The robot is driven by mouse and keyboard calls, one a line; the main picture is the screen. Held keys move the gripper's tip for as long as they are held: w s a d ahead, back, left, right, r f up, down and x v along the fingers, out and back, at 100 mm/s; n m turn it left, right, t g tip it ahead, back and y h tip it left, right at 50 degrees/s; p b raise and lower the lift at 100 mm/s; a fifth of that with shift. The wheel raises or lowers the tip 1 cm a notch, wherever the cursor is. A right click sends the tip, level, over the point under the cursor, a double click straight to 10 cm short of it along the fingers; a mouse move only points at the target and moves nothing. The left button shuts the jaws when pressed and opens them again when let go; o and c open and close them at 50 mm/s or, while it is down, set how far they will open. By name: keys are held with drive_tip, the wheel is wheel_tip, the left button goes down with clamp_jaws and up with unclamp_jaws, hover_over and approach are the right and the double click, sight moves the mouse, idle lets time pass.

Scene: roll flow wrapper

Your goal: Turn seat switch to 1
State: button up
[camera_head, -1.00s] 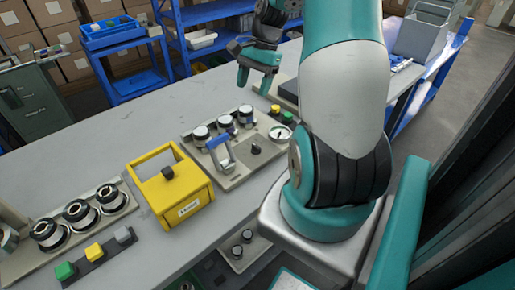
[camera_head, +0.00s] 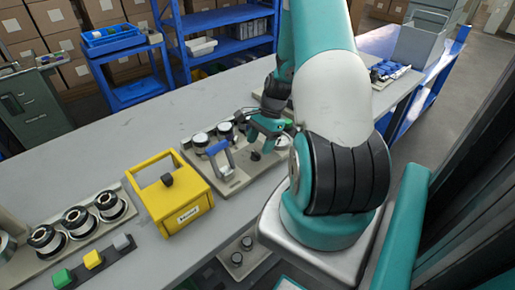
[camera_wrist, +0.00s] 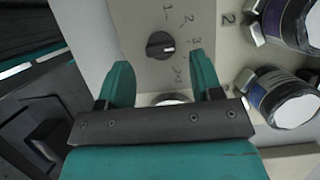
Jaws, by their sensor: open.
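A black rotary switch (camera_wrist: 160,45) sits on a beige panel (camera_wrist: 223,60) in the wrist view. Its white pointer mark faces right, roughly toward the printed 3; the marks 1 and 2 are further up. I cannot read a name that says seat. The switch also shows in the head view (camera_head: 255,156), small and dark, on the panel (camera_head: 236,180). My gripper (camera_wrist: 160,62) is open and empty, its two teal fingers pointing toward the switch with a tip on either side below it. In the head view my gripper (camera_head: 268,132) is just above the panel.
White-topped cylinders (camera_wrist: 288,98) stand on the panel right of the switch in the wrist view. A blue-grey lever handle (camera_head: 221,158) stands left of the switch. A yellow box (camera_head: 175,198) is further left. The grey table behind is mostly clear.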

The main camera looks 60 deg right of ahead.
sight(256, 155)
drive_tip(key=shift+x, duration=1.4)
drive_tip(key=c, duration=0.9)
drive_tip(key=shift+c, duration=0.2)
drive_tip(key=shift+w+n, duration=0.1)
drive_tip(key=shift+n, duration=0.3)
drive_tip(key=n+g, duration=0.1)
drive_tip(key=n, duration=0.1)
drive_tip(key=shift+w+r+n+p, duration=0.1)
drive_tip(key=shift+n+p, duration=0.25)
drive_tip(key=shift+n, duration=0.05)
drive_tip(key=n+g, duration=0.1)
drive_tip(key=n, duration=0.2)
drive_tip(key=shift+w+n+g, duration=0.15)
drive_tip(key=shift+n+g, duration=0.15)
drive_tip(key=n+g+h, duration=0.1)
drive_tip(key=n, duration=0.2)
drive_tip(key=n+g, duration=0.1)
drive_tip(key=n, duration=0.2)
drive_tip(key=shift+w+n+h, duration=0.1)
drive_tip(key=shift+n+h, duration=0.2)
drive_tip(key=shift+h, duration=0.1)
